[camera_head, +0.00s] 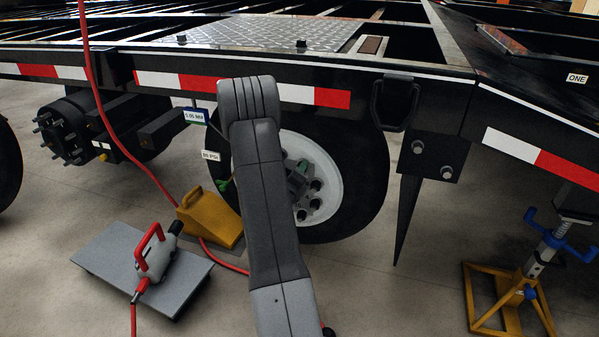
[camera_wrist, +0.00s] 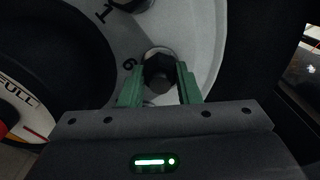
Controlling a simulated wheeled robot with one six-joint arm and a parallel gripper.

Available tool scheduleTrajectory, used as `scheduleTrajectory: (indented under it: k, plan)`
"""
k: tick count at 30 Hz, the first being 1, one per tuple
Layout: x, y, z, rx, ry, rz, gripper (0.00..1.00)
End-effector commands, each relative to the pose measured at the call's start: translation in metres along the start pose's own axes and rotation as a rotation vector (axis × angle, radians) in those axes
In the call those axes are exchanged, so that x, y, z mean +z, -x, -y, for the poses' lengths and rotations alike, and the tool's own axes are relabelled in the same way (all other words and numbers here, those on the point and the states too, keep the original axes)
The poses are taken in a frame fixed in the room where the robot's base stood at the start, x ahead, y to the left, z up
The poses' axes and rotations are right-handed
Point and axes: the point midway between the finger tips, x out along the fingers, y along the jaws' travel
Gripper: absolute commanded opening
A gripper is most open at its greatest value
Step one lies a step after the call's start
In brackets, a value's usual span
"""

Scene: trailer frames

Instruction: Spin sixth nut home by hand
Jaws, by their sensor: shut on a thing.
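The wheel's white rim (camera_head: 328,172) sits inside a black tyre (camera_head: 366,165) under the trailer frame, and dark nuts show on it. Another nut (camera_wrist: 132,3) is partly cut off at the top edge. In the head view my gripper (camera_head: 298,182) is at the wheel, partly hidden by my arm. Any gap behind the nut cannot be told.
A yellow chock (camera_head: 208,218) stands left of the wheel. A red-handled tool (camera_head: 157,255) lies on a grey board (camera_head: 105,250), with red hoses nearby. A bare hub (camera_head: 62,132) with studs is at left. A yellow-and-blue stand (camera_head: 512,290) is at right. A dark flap (camera_head: 409,205) hangs right of the tyre.

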Motion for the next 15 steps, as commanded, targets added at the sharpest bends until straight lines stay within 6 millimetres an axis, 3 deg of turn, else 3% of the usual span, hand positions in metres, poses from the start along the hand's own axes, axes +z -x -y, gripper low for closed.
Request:
scheduleTrajectory:
  k: [1, 4, 15]
  plan:
    - [-0.0020, 0.0018, -0.0025, 0.006, 0.001, -0.004, 0.32]
    - [-0.0016, 0.0015, -0.0022, 0.006, 0.002, -0.003, 0.51]
    - [0.0000, 0.0052, -0.0005, 0.003, 0.002, -0.001, 0.52]
